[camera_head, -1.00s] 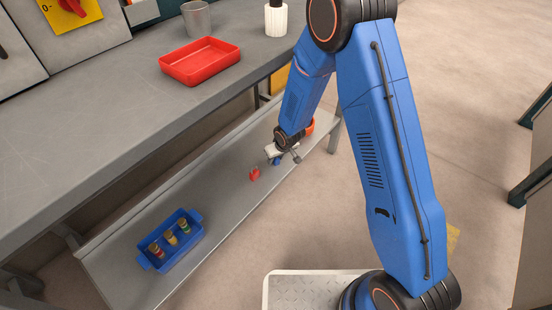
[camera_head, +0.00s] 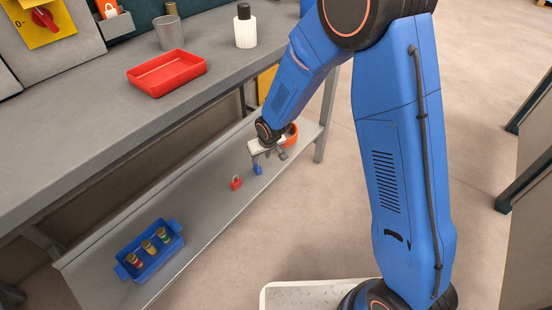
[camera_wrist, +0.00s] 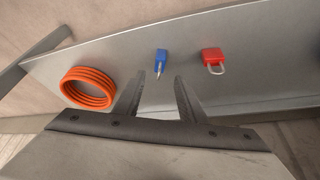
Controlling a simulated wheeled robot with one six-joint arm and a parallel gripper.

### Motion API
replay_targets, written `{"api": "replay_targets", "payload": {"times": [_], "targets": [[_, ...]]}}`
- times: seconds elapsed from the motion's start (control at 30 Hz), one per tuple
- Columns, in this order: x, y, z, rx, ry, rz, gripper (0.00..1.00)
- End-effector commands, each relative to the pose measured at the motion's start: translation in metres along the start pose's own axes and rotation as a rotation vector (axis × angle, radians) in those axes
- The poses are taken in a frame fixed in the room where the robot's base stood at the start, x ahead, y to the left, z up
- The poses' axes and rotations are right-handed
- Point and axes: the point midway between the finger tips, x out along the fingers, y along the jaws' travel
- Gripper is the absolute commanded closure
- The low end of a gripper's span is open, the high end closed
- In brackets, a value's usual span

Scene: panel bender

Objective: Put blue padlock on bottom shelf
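The blue padlock (camera_head: 257,169) rests on the bottom shelf (camera_head: 205,205), just below my gripper (camera_head: 268,156) in the head view. In the wrist view the blue padlock (camera_wrist: 161,57) lies beyond the tips of my gripper (camera_wrist: 157,80), with its shackle toward me. The two fingers are spread apart with nothing between them. The padlock looks clear of both fingers.
A red padlock (camera_head: 236,183) lies beside the blue one, and an orange ring coil (camera_wrist: 88,88) lies on the other side. A blue bin (camera_head: 150,252) with several small cylinders stands farther along the shelf. The worktop edge (camera_head: 130,150) overhangs the shelf.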

Motion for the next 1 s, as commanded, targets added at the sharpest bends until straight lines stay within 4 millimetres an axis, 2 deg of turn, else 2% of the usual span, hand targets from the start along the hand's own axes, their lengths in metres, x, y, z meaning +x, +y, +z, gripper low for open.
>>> {"api": "replay_targets", "payload": {"times": [0.23,0.37,0.47,0.67,1.0], "targets": [[-0.003,0.000,-0.001,0.001,0.000,0.001,0.63],[-0.016,0.008,-0.001,0.011,0.002,0.007,0.63],[-0.039,0.022,-0.001,0.028,0.005,0.019,0.63],[-0.097,0.055,0.005,0.072,0.009,0.047,0.63],[-0.192,0.101,0.034,0.147,0.011,0.089,0.63]]}}
